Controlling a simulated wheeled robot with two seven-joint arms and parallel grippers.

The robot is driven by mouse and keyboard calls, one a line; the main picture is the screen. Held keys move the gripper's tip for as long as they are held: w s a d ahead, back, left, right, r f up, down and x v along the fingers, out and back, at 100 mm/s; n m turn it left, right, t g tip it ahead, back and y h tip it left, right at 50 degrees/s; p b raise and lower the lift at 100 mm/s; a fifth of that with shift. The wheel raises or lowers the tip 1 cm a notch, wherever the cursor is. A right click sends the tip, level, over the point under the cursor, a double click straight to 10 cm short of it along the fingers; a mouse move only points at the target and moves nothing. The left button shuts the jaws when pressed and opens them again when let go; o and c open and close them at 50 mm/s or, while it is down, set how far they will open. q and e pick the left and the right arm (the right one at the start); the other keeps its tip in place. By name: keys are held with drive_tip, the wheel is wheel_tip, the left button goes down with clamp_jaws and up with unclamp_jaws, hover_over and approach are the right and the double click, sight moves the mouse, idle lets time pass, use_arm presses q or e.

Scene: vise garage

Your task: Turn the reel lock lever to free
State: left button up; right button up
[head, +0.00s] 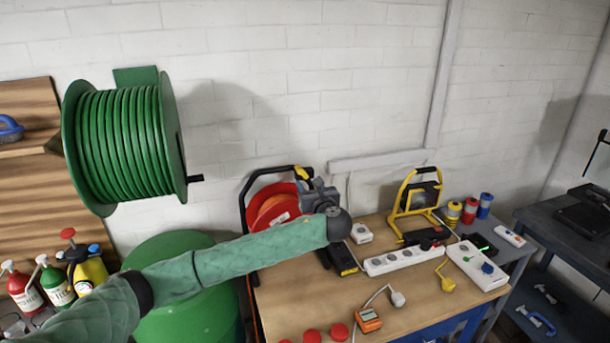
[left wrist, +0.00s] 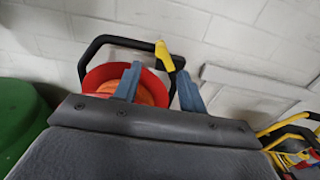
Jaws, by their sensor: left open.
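The red and orange cable reel (head: 265,208) stands in a black tube frame behind the left end of the workbench. Its yellow lock lever (head: 301,173) shows at the upper right of the reel, partly hidden by my gripper. My left gripper (head: 306,187) is right in front of the lever. In the left wrist view the lever (left wrist: 164,56) stands just beyond and between the two blue-grey fingertips (left wrist: 160,76), which are apart. I cannot tell whether either finger touches it. The reel (left wrist: 103,76) is partly behind the left finger. My right gripper is out of view.
The wooden workbench (head: 420,290) holds a white power strip (head: 402,257), a yellow work lamp (head: 415,205) and an orange meter (head: 369,319). A green hose reel (head: 125,140) hangs on the wall at left, above a green barrel (head: 195,310).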

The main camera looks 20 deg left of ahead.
sight(301, 172)
use_arm(q)
drive_tip(key=p+x, duration=0.4)
drive_tip(key=x, duration=0.3)
drive_tip(key=shift+r, duration=0.1)
drive_tip(key=shift+w, duration=0.4)
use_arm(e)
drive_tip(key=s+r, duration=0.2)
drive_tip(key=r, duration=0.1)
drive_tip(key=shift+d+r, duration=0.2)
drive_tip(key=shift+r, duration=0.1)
use_arm(q)
drive_tip(key=shift+a, duration=0.15)
clamp_jaws()
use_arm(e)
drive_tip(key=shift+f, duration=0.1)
